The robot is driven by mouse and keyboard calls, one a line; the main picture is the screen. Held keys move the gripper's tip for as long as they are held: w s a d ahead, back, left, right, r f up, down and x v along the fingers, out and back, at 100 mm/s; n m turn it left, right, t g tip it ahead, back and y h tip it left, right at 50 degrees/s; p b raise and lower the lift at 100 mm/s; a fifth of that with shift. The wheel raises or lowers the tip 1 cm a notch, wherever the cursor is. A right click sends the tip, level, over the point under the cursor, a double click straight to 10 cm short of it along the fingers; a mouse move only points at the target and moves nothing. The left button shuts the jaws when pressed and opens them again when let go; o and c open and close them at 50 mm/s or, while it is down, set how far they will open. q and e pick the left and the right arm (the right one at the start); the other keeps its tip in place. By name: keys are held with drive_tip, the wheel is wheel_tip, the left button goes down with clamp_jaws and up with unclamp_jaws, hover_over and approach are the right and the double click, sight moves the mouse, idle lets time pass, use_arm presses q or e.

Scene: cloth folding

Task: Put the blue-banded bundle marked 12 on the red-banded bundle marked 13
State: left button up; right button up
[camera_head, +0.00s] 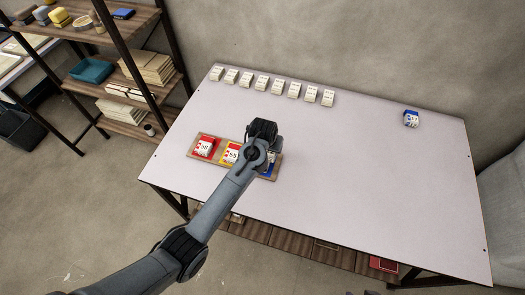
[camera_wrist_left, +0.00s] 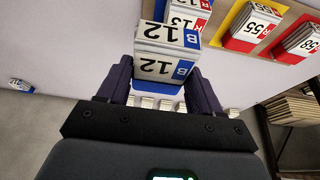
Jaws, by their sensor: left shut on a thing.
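My left gripper (camera_head: 262,130) is over the right end of a wooden tray (camera_head: 216,167). In the left wrist view the gripper (camera_wrist_left: 161,82) is shut on the blue-banded bundle marked 12 (camera_wrist_left: 163,68), one finger on each side. The red-banded bundle marked 13 (camera_wrist_left: 186,14) shows just beyond it, partly covered by it, at the blue section of the tray. I cannot tell whether the two bundles touch. In the head view my gripper and arm hide both bundles for the most part. My right gripper is in neither view.
The tray also holds a bundle on its red section (camera_head: 205,147) and one marked 55 on its yellow section (camera_head: 232,153). A row of several white bundles (camera_head: 262,83) lines the table's back edge. Another blue-banded bundle (camera_head: 411,118) lies far right. The table's middle is clear.

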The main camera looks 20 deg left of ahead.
use_arm(q)
drive_tip(key=a+f, duration=0.1)
drive_tip(key=w+a+f, duration=0.1)
drive_tip(key=a, duration=0.1)
drive_tip(key=shift+w, duration=0.15)
drive_tip(key=shift+f+b, duration=0.6)
drive_tip(key=shift+f, duration=1.35)
drive_tip(key=shift+f, duration=0.15)
drive_tip(key=o, duration=1.1)
